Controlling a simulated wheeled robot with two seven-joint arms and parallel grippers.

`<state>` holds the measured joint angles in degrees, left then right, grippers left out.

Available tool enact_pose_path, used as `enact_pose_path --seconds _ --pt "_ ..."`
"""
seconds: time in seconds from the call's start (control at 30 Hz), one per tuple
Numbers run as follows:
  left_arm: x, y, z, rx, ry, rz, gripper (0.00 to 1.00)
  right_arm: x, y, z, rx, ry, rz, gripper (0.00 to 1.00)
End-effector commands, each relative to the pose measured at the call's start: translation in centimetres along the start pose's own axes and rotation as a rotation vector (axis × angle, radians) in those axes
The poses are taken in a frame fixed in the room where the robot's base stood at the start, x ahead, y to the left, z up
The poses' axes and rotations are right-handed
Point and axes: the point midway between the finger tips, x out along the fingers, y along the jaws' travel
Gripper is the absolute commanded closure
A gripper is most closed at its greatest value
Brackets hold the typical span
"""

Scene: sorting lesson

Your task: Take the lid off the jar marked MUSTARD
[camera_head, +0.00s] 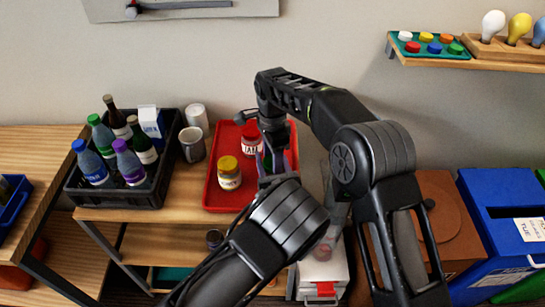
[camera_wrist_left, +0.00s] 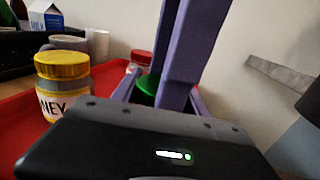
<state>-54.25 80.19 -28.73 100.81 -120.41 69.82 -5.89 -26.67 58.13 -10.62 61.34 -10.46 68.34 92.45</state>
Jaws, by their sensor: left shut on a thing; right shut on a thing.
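A jar with a green lid (camera_wrist_left: 148,84) stands between my grippers; its body and label are mostly hidden, so I cannot read a name. My left gripper (camera_wrist_left: 160,102) is low, shut around the jar. My right gripper (camera_head: 272,152) comes down from above, its purple fingers shut on the green lid. Whether the lid is still seated on the jar is hidden. A yellow-lidded jar marked HONEY (camera_head: 229,179) stands to the left on the red tray (camera_head: 215,205), and also shows in the left wrist view (camera_wrist_left: 60,98).
A red-lidded jar marked JAM (camera_head: 251,147) stands at the back of the tray. A black crate of bottles (camera_head: 145,198) and grey cans (camera_head: 192,146) are to the left. A blue bin (camera_head: 495,195) is far right. My arms cover the tray's right side.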

Motion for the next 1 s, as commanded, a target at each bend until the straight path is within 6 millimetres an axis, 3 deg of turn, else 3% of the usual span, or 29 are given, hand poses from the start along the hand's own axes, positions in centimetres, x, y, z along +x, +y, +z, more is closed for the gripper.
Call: enact_pose_path --seconds 0.1,0.13,0.37,0.67,1.0 --pt "-0.1 0.2 -0.8 0.005 0.017 0.001 1.00 0.1 0.1 0.0 0.000 -0.001 0.006 0.97" --pt "-0.1 0.2 -0.8 0.005 0.017 0.001 1.00 0.1 0.2 0.0 0.000 -0.001 0.006 0.48" --pt "-0.1 0.2 -0.8 0.005 0.017 0.001 1.00 0.1 0.1 0.0 0.000 -0.001 0.004 0.29" --pt "-0.2 0.2 -0.8 0.005 0.017 0.001 1.00 -0.2 0.1 0.0 0.000 0.000 0.003 0.28" --pt "-0.2 0.2 -0.8 0.005 0.017 0.001 1.00 -4.0 0.0 0.1 -0.001 -0.001 0.001 0.28"
